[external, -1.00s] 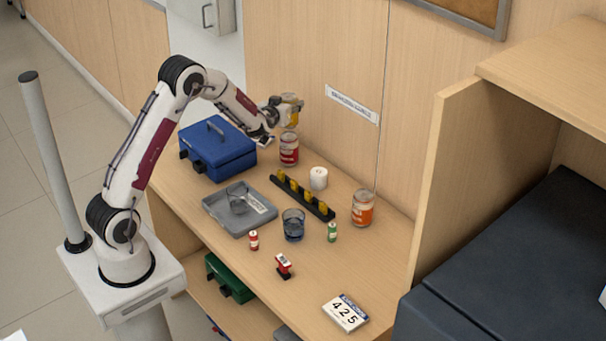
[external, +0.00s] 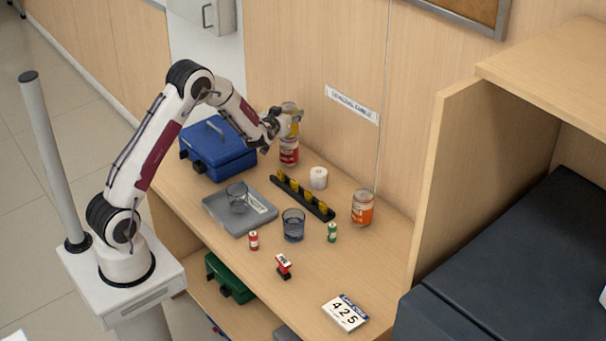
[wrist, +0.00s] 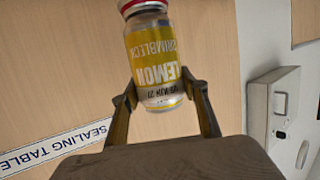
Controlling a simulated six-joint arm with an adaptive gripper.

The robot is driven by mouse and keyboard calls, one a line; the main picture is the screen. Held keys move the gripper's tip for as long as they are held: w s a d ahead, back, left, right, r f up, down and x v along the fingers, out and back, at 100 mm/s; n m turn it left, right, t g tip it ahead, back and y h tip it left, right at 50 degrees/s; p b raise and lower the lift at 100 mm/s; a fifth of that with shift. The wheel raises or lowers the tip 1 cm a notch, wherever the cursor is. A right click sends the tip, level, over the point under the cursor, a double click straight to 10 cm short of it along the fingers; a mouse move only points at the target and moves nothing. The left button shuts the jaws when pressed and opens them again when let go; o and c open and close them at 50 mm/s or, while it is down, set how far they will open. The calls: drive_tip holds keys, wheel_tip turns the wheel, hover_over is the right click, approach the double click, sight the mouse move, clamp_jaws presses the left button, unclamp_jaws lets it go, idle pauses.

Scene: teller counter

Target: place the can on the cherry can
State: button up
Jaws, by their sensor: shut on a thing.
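The can is a lemon can with a yellow label (wrist: 152,55), held between the two fingers of my gripper (wrist: 160,97). In the external view the lemon can (external: 290,108) is largely covered by my gripper (external: 291,124). It looks upright, directly above the cherry can (external: 289,153), a red-labelled can standing at the back of the counter by the wall. In the wrist view a red edge (wrist: 140,5) shows at the lemon can's far end. The two cans look very close; I cannot tell whether they touch.
A blue cash box (external: 217,150) stands left of the cherry can. A black rack with yellow pieces (external: 303,197), a white roll (external: 319,178) and an orange-labelled can (external: 362,208) stand to the right. A grey tray (external: 255,226) and blue glass (external: 293,226) are in front.

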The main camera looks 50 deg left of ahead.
drive_tip(key=o, duration=1.4)
drive_tip(key=shift+f, duration=0.1)
drive_tip(key=shift+v, duration=6)
drive_tip(key=shift+r, duration=0.2)
